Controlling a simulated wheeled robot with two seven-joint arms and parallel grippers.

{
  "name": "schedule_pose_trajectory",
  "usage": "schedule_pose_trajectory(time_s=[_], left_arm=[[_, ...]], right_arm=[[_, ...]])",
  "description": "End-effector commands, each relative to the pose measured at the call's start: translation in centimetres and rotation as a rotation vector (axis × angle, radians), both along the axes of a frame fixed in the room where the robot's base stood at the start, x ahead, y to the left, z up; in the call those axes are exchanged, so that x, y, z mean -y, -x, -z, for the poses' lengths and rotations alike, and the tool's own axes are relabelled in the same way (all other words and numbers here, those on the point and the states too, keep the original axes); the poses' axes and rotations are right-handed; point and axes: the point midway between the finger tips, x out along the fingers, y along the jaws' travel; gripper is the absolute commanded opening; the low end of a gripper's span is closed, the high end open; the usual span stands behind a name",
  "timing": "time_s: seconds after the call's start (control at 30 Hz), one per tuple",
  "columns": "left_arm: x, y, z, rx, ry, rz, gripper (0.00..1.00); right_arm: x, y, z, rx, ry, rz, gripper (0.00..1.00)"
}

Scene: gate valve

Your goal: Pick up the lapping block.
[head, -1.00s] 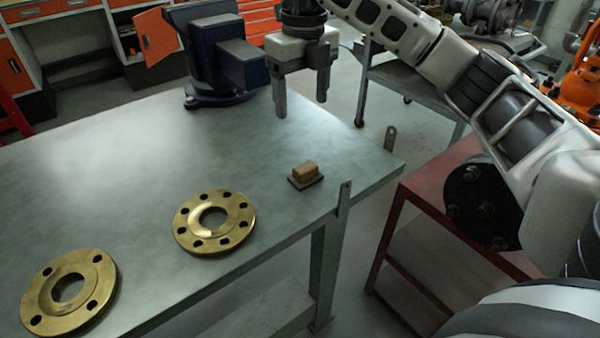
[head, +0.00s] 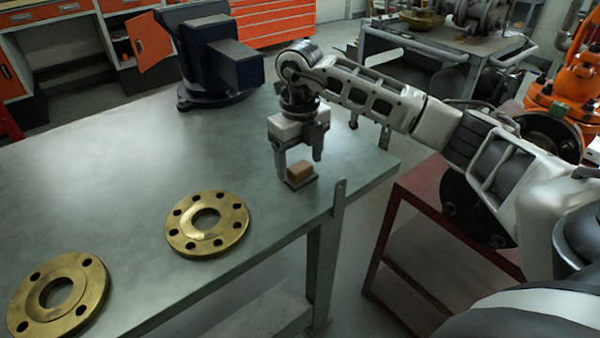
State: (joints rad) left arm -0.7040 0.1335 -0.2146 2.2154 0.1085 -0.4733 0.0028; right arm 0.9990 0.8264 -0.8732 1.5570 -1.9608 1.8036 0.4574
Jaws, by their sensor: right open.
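The lapping block (head: 300,171), a small brown block on a dark flat base, lies on the grey metal table near its right front edge. My right gripper (head: 299,168) points down over the block with its fingers apart. One finger stands at the block's left side and the other shows behind it to the right. I cannot tell whether either finger touches the block. The block's top and front face show. My left gripper is not in the view.
Two brass flanges, one with several holes (head: 180,243) and one at the lower left (head: 30,310), lie on the table (head: 110,170). A dark blue vise (head: 215,60) stands at the back. An upright metal tab (head: 339,196) rises at the right front edge.

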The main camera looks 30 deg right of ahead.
Motion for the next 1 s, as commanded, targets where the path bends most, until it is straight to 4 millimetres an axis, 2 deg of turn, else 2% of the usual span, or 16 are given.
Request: schedule_pose_trajectory(time_s=[0.1, 0.37, 0.57, 0.87, 1.0], left_arm=[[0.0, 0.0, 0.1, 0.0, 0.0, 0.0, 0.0], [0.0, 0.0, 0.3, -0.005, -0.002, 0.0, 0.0], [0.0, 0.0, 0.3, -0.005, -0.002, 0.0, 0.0], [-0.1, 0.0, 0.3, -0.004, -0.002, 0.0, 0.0], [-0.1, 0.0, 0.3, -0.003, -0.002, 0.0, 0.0]], right_arm=[[0.0, 0.0, 1.1, 0.0, 0.0, 0.001, 0.71], [0.0, 0.0, 1.3, 0.001, 0.0, 0.0, 0.71], [0.0, 0.0, 1.3, 0.001, 0.0, 0.0, 0.15], [0.0, -0.1, 1.1, 0.003, 0.0, 0.0, 0.13], [0.0, -0.1, 0.3, 0.005, -0.001, 0.0, 0.13]])
